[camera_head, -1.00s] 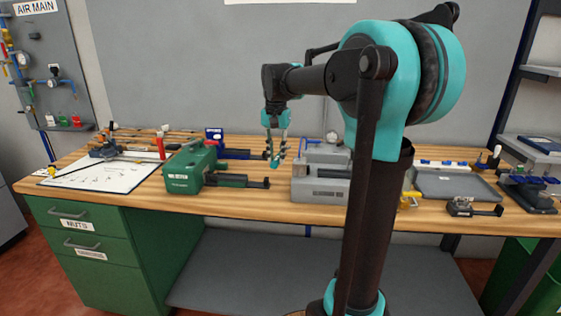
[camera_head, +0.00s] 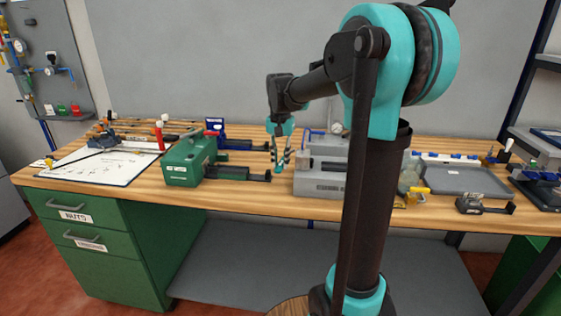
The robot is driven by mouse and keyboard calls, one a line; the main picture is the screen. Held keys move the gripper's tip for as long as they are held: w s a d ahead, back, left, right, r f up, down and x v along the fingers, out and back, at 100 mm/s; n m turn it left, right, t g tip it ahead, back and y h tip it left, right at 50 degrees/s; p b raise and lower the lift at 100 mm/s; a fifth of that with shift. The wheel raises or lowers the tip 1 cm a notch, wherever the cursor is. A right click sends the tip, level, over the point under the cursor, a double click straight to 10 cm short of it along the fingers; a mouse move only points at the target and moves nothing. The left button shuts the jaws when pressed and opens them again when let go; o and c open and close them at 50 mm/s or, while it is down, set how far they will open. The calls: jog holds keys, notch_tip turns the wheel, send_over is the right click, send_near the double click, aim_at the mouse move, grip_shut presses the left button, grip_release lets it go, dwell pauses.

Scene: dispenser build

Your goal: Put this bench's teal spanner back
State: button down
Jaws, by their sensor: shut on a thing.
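My gripper (camera_head: 280,160) hangs fingers-down over the wooden bench, between the green machine and the grey box. It is shut on a small teal thing (camera_head: 281,168) at its fingertips, which looks like the teal spanner. The fingers cover most of it, and its ends are too small to make out. I cannot tell whether it touches the bench. A white sheet with small dark marks (camera_head: 104,166) lies on the bench's left part; the marks are too small to read.
The green machine (camera_head: 188,163) with dark bars stands left of my gripper. The grey box (camera_head: 318,184) stands close on its right, partly behind my arm. A grey tray (camera_head: 465,181) lies at the right.

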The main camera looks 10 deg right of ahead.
send_over(280, 185)
jog(key=shift+d+f, duration=0.1)
jog(key=shift+f, duration=2.55)
jog(key=shift+s+f, duration=0.1)
jog(key=shift+f, duration=0.75)
jog(key=c, duration=1.3)
grip_release()
jog(key=shift+o, duration=0.5)
jog(key=shift+o, duration=1)
jog(key=shift+r, duration=3.5)
